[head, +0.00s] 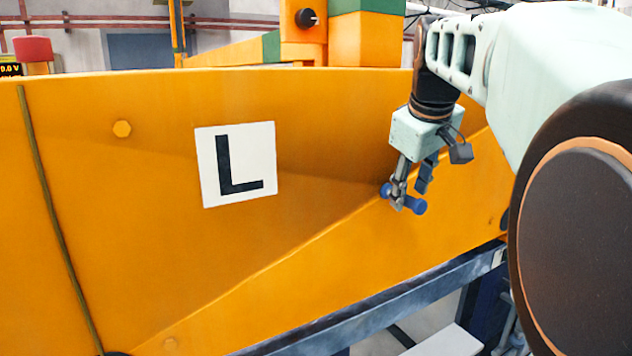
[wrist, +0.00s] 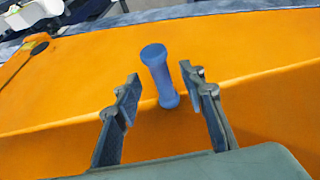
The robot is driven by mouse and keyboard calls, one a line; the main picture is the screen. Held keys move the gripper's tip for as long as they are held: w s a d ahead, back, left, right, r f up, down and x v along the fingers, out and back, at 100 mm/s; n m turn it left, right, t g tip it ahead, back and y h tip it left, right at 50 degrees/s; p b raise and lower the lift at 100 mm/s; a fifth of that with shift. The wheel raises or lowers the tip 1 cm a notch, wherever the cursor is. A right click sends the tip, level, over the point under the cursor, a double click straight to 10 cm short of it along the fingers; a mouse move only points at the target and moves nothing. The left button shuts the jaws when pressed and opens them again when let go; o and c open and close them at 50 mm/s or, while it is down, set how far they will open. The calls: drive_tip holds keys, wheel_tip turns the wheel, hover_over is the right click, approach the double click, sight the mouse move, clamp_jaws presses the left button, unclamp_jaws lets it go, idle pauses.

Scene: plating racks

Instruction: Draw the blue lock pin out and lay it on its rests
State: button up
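The blue lock pin (head: 418,207) is a short bar with a round knob at each end, at the orange panel below and right of the L sign. In the wrist view the pin (wrist: 158,75) stands out between my two fingers, with a gap on both sides. My gripper (head: 408,196) is open around the pin and does not hold it; it also shows open in the wrist view (wrist: 163,78). In the head view one finger partly covers the middle of the pin. I cannot make out the pin's rests.
The large orange panel (head: 110,220) fills most of the head view, with a white L sign (head: 209,165) on it. A dark blue-grey rail (head: 370,303) runs below the panel. Orange and green blocks (head: 366,38) stand behind its top edge.

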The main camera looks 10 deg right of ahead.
drive_tip(key=shift+b+x, duration=0.35)
drive_tip(key=shift+x, duration=0.45)
drive_tip(key=shift+c, duration=0.6)
clamp_jaws()
drive_tip(key=shift+r, duration=0.15)
drive_tip(key=shift+s, duration=0.1)
